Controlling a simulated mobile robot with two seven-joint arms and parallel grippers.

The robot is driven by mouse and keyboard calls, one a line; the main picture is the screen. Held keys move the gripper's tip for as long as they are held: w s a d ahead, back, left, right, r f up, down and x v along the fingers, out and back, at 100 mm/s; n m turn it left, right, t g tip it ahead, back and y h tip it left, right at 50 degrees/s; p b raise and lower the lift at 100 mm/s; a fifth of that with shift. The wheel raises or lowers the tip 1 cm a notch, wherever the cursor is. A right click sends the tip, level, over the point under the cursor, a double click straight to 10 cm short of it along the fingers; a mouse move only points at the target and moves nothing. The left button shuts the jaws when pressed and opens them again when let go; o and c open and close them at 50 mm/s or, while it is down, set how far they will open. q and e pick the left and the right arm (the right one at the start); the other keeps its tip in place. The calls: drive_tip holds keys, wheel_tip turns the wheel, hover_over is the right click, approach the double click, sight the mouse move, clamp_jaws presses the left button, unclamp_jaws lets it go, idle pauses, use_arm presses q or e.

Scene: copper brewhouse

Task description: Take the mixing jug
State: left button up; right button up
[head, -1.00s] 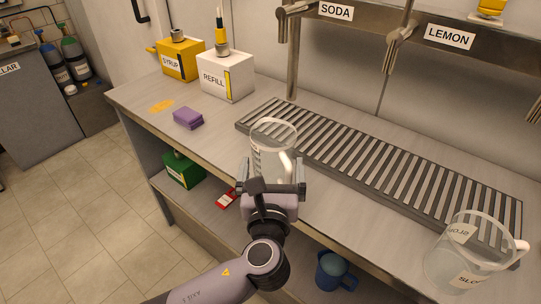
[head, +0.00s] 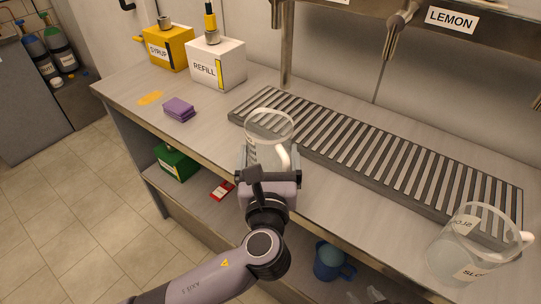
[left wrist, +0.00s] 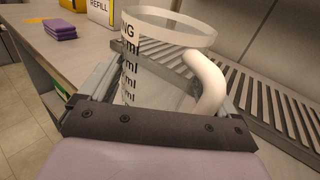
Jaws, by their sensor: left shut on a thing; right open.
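The mixing jug (head: 268,128) is clear, with a white handle and black ml marks. It stands upright at the counter's front edge, by the slatted drip grate. It also shows close up in the left wrist view (left wrist: 165,22), its handle (left wrist: 208,80) to the right. My left gripper (head: 268,172) is shut on the jug, its fingers on either side of the body. The gripper hides the jug's base, so I cannot tell whether it touches the counter.
A second clear jug (head: 452,262), labelled SLOPS as far as I can read, stands at the right. The drip grate (head: 370,160) runs behind. Purple sponges (head: 179,109), a yellow SYRUP box (head: 168,48) and a white REFILL box (head: 216,66) are left. A lower shelf holds a blue mug (head: 330,262).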

use_arm(q)
wheel_tip(320, 180, up, 20)
drive_tip(key=p, duration=0.3)
drive_tip(key=shift+p, duration=0.3)
drive_tip(key=shift+o, duration=0.7)
drive_tip(key=c, duration=0.4)
